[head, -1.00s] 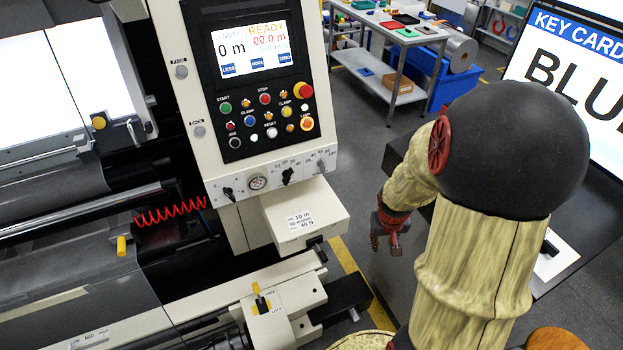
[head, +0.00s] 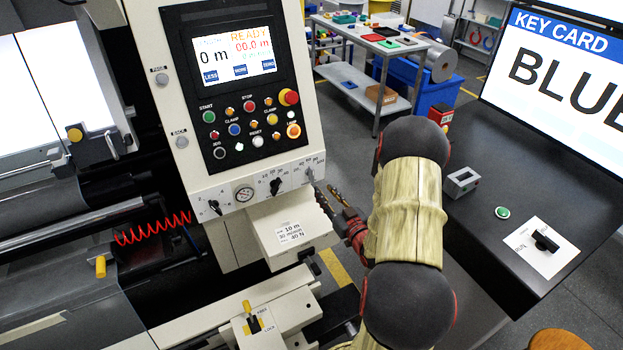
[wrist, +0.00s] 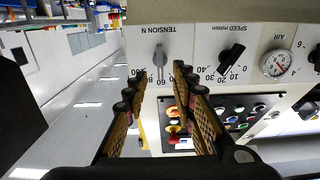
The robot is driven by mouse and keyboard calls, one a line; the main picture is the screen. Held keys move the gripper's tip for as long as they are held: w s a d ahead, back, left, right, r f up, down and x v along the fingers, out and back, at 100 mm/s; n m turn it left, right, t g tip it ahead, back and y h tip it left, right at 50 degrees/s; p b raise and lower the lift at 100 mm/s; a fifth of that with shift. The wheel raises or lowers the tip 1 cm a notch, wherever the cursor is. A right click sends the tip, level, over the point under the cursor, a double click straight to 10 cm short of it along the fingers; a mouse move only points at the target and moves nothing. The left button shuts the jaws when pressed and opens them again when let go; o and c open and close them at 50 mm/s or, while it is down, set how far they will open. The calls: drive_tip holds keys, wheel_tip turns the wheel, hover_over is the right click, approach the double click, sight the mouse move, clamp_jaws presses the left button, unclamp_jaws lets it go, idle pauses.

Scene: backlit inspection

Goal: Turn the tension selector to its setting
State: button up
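The tension selector is a small grey knob on the machine's cream panel. In the wrist view, which sees the panel upside down, the tension selector (wrist: 160,58) sits under the "TENSION N" label, with scale numbers such as 60 and 80 beside it. In the head view the tension selector (head: 308,174) is at the panel's lower right. My gripper (head: 326,189) is open and empty just in front of that corner. In the wrist view my gripper (wrist: 158,74) has its fingertips on either side of the knob's line, apparently short of it. Its exact pointer setting is unclear.
A black speed knob (wrist: 231,56) and an air gauge (wrist: 276,64) sit beside it. A card (head: 290,232) on the box below reads 10 m, 30 m/min, 40 N. A button panel (head: 255,125) lies above. A dark desk (head: 480,255) stands at right.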

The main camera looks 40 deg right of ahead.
sight(313, 176)
drive_tip(key=x, duration=0.5)
drive_tip(key=b+x, duration=0.1)
drive_tip(key=x, duration=0.2)
drive_tip(key=shift+a+r, duration=0.1)
drive_tip(key=shift+r, duration=0.3)
drive_tip(key=shift+c, duration=1.4)
drive_tip(key=c, duration=0.4)
clamp_jaws()
